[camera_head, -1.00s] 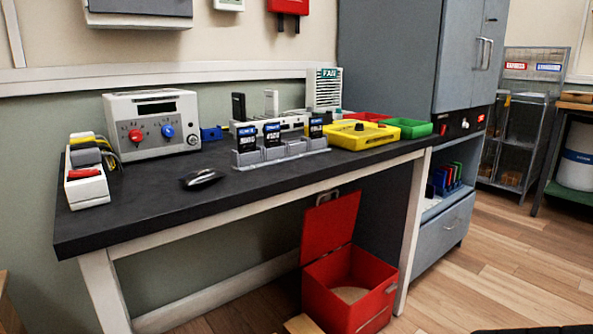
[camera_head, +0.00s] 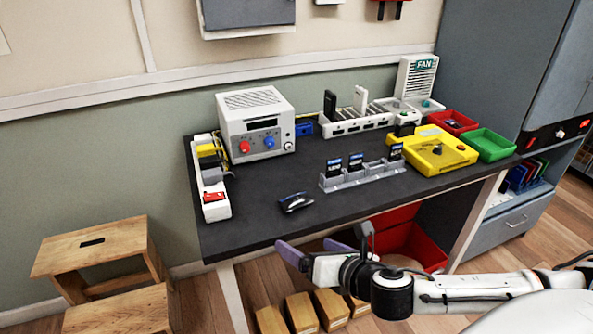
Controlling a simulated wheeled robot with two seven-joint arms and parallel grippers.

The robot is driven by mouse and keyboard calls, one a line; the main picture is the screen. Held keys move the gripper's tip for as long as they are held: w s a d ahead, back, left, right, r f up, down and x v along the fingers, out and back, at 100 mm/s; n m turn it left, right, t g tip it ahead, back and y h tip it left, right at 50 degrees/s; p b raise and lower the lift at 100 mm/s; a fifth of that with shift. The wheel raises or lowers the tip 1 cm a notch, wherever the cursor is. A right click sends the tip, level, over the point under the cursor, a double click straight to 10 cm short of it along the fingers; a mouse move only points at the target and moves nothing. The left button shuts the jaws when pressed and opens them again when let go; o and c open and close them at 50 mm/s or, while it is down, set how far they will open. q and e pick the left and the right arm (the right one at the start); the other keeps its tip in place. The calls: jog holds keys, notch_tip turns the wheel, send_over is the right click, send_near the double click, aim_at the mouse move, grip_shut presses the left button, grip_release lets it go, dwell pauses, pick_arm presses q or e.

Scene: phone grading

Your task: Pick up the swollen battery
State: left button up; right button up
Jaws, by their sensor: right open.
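A small dark, silvery pouch-like object (camera_head: 295,202), which looks like the swollen battery, lies on the black bench top (camera_head: 262,222) near its front edge. Its swelling is hard to make out at this size. My right gripper (camera_head: 310,248) is open and empty, just in front of the bench's front edge, below the battery in the picture. Its purple-grey fingers point left and apart, and it does not touch the battery. My left gripper is not in view.
A grey rack with dark cards (camera_head: 345,180) stands right of the battery. A red bin (camera_head: 430,248) is under the bench, partly hidden by my arm. Wooden stools (camera_head: 90,245) stand at left.

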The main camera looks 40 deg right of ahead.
aim_at(298, 199)
jog(key=w+d+r+n+t+p, duration=0.1)
jog(key=w+d+r+n+p, duration=0.2)
jog(key=r, duration=0.4)
jog(key=shift+n+h, duration=0.4)
jog(key=shift+n, duration=0.2)
jog(key=x, duration=0.3)
jog(key=d+x, duration=0.1)
jog(key=x, duration=0.5)
jog(key=shift+w+d+f+b, duration=0.1)
jog(key=shift+d+f+b, duration=0.15)
jog(key=shift+f+b, duration=0.2)
jog(key=shift+c, duration=0.2)
jog(key=c, duration=1.1)
